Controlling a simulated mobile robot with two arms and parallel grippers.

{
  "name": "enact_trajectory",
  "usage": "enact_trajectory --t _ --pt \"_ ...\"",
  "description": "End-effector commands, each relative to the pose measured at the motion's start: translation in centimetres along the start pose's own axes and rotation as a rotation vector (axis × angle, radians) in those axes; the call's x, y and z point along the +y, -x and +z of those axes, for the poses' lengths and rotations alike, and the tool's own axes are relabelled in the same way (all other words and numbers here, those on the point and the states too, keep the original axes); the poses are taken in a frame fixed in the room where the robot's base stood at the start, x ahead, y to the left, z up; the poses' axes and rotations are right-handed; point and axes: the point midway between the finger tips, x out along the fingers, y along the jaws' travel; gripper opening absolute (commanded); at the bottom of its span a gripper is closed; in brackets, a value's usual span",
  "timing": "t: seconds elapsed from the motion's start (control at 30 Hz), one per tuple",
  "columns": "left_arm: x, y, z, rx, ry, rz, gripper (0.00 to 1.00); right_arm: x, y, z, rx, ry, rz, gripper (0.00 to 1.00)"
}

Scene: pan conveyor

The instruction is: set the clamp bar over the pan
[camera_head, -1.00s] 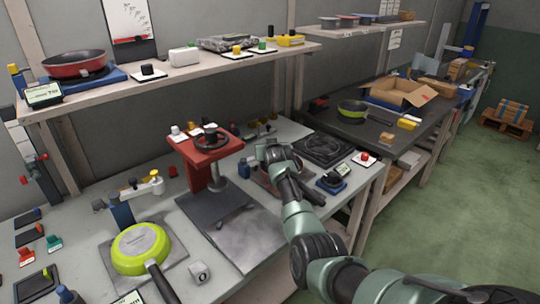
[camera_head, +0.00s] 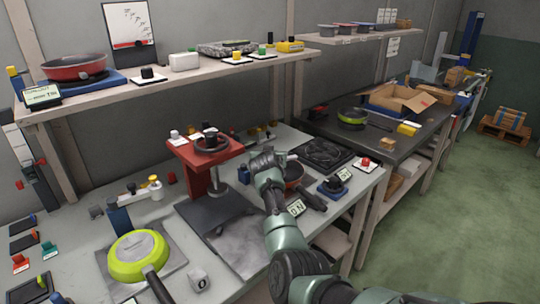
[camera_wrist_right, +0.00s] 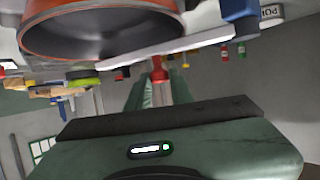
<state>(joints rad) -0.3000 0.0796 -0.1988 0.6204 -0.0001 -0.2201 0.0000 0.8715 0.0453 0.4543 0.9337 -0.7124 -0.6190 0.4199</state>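A lime-green pan (camera_head: 139,256) lies upside down on a grey plate (camera_head: 172,265) at the front left of the near bench, its dark handle toward the front. Behind it stands a blue post (camera_head: 119,219). A pale clamp bar (camera_head: 143,193) with a yellow knob is near the post's top, pointing right, behind the pan rather than over it. My right gripper (camera_head: 266,160) is beside an orange-red pan (camera_head: 294,174), away from the green pan and bar. The orange pan fills the top of the right wrist view (camera_wrist_right: 100,30). My left gripper is not in view.
A red press (camera_head: 205,160) stands between my right gripper and the green pan. A black stove-like plate (camera_head: 321,153) and a blue block with a black knob (camera_head: 331,187) are right of the orange pan. A shelf (camera_head: 190,68) runs above the bench's back.

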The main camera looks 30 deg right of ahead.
Motion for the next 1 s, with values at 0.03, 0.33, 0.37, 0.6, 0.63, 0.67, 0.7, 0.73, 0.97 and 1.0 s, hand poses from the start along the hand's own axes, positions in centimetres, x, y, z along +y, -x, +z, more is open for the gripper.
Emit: enact_trajectory --t 0.03,0.33,0.37,0.6,0.63,0.67,0.7,0.73,0.97,1.0 --pt "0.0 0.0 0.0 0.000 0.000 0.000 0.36 0.0 0.0 0.1 -0.002 0.000 0.000 0.35" --pt "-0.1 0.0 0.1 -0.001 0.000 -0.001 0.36 0.0 0.0 0.1 -0.003 0.001 0.000 0.43" --pt "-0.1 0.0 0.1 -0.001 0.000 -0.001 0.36 0.0 0.0 0.1 -0.002 0.001 0.000 0.43" --pt "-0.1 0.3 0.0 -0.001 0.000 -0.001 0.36 0.0 1.4 0.1 -0.001 0.002 0.001 0.43" --pt "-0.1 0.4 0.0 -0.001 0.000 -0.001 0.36 -0.1 1.8 0.1 -0.001 0.001 0.001 0.43" --pt "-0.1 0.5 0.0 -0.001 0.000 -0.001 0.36 -0.1 2.2 0.1 -0.001 0.000 0.000 0.43" --pt "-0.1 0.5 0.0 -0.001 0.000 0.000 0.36 0.0 2.7 0.1 -0.001 0.001 0.000 0.43" --pt "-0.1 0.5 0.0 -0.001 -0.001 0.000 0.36 -0.1 3.2 0.1 -0.001 0.000 0.000 0.43" --pt "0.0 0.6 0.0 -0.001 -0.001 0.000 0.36 -0.1 6.2 0.1 0.000 0.000 -0.001 0.43" --pt "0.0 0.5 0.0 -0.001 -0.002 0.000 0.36 -0.1 6.6 0.1 -0.001 0.001 0.000 0.43"
